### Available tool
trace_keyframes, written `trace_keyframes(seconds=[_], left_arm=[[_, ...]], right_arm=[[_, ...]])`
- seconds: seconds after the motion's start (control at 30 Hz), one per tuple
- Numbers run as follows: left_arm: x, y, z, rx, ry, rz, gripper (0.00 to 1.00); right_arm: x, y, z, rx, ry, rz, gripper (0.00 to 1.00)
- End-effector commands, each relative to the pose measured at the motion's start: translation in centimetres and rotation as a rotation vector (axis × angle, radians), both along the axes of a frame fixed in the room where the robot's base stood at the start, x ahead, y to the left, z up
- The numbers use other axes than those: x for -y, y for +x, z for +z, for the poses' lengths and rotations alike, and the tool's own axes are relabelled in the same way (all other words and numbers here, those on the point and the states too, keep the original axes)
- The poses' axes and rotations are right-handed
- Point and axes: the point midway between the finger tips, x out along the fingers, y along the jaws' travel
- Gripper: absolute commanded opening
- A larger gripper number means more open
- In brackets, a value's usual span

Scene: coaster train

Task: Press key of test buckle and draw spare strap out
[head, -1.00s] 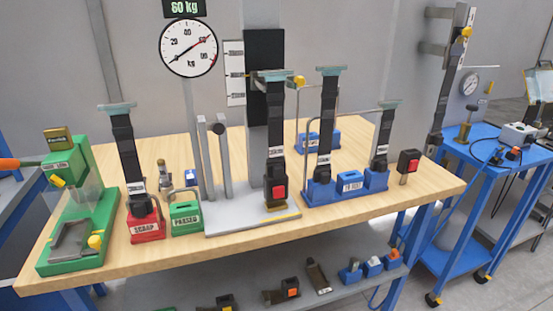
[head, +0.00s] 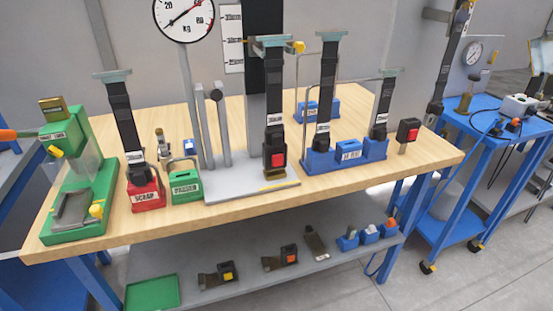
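The test buckle (head: 275,157) is black with a red key and stands on the grey test stand plate (head: 235,185). A black strap (head: 274,95) rises from it to a pale clamp bar at the top. Similar black straps stand in the red SCRAP holder (head: 146,196) and in the blue rack (head: 349,153) at the right. Labels on the straps are too small to read, so I cannot tell which is the spare strap. Another black buckle with a red key (head: 408,130) stands on a short post near the right end of the table. Neither of my grippers is in view.
A green press (head: 75,205) stands at the table's left end, beside the red holder and a green PASSED holder (head: 185,186). A lower shelf (head: 215,260) holds loose buckle parts and a green tray (head: 152,292). A blue cart (head: 465,155) stands at right. The table's front right is clear.

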Motion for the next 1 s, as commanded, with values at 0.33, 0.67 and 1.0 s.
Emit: trace_keyframes(seconds=[0.33,0.67,1.0], left_arm=[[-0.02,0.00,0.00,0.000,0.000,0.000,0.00],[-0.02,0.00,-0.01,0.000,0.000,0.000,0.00],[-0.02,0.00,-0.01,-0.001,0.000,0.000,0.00]], right_arm=[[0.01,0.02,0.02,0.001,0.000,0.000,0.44],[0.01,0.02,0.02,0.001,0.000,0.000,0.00],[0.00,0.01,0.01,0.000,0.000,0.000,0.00]])
